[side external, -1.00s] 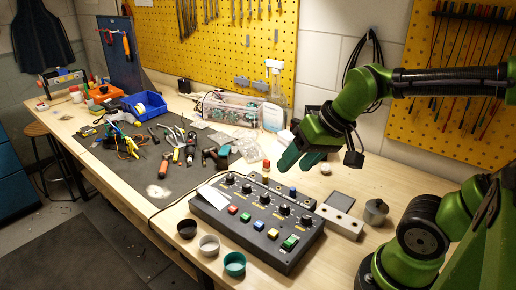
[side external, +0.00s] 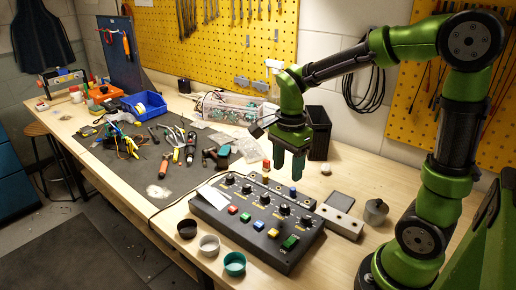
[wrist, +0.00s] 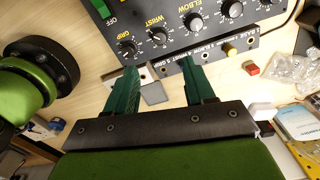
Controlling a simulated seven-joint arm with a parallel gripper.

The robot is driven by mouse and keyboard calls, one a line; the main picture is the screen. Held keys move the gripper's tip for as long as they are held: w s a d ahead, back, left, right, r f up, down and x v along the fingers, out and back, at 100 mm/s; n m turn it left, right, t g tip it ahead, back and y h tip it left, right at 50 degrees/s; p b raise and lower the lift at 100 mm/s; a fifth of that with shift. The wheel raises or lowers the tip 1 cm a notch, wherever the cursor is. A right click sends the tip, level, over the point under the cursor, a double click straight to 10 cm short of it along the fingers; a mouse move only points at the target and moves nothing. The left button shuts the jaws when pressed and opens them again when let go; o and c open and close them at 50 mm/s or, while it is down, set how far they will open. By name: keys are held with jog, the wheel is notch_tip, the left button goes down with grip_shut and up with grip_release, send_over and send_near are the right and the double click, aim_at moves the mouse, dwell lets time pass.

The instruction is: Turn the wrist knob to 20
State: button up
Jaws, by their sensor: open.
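The black control panel (side external: 262,228) lies on the bench with a row of black knobs. The wrist knob (side external: 284,210) is second from the right in the side view. In the wrist view the wrist knob (wrist: 160,38) stands under the WRIST label, between the GRIP knob (wrist: 128,47) and the ELBOW knob (wrist: 195,20). Its dial value is too small to read. My gripper (side external: 288,180) hangs above the panel's back edge, pointing down, with nothing between its fingers. In the wrist view its open green fingers (wrist: 158,66) point at the panel edge beside the wrist knob, without touching it.
Coloured buttons and a green switch (side external: 290,242) sit on the panel's front. A grey block (side external: 340,221) and a metal pot (side external: 376,211) lie to the right. Cups (side external: 234,263) stand in front. A black bin (side external: 319,132) stands behind my gripper.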

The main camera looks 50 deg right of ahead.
aim_at(285, 205)
notch_tip(285, 205, down, 12)
jog(key=shift+r, duration=0.2)
jog(key=shift+c, duration=0.3)
grip_shut()
